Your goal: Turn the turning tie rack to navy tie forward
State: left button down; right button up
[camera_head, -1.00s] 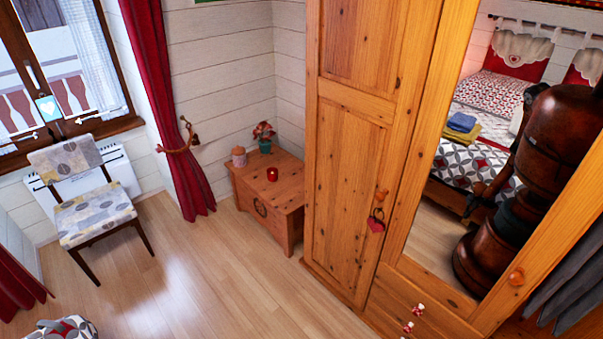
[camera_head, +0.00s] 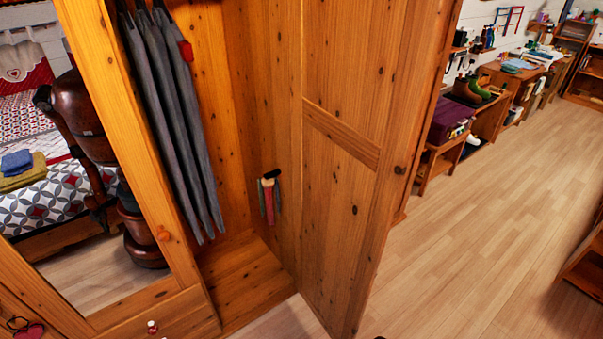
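A small tie rack (camera_head: 270,175) with a dark top is mounted low inside the open wardrobe, on the wooden side panel. Several short ties hang from it. A red tie (camera_head: 268,203) shows at the front, with a greenish one (camera_head: 262,198) at its left and a dark greyish one at its right. The ties are small here, and I cannot make out which one is navy. Neither of my grippers is in the head view.
Grey garments (camera_head: 180,120) hang in the wardrobe left of the rack. A mirrored door (camera_head: 100,285) stands at left, and an open wooden door (camera_head: 345,185) at right. Wooden floor (camera_head: 470,240) is clear at right. A purple-topped shelf unit (camera_head: 447,125) and desks line the wall.

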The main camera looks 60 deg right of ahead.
aim_at(269, 183)
jog(key=z, duration=1.1)
jog(key=i, duration=0.45)
jog(key=u, duration=1.45)
jog(key=i, duration=1.4)
jog(key=z, duration=0.8)
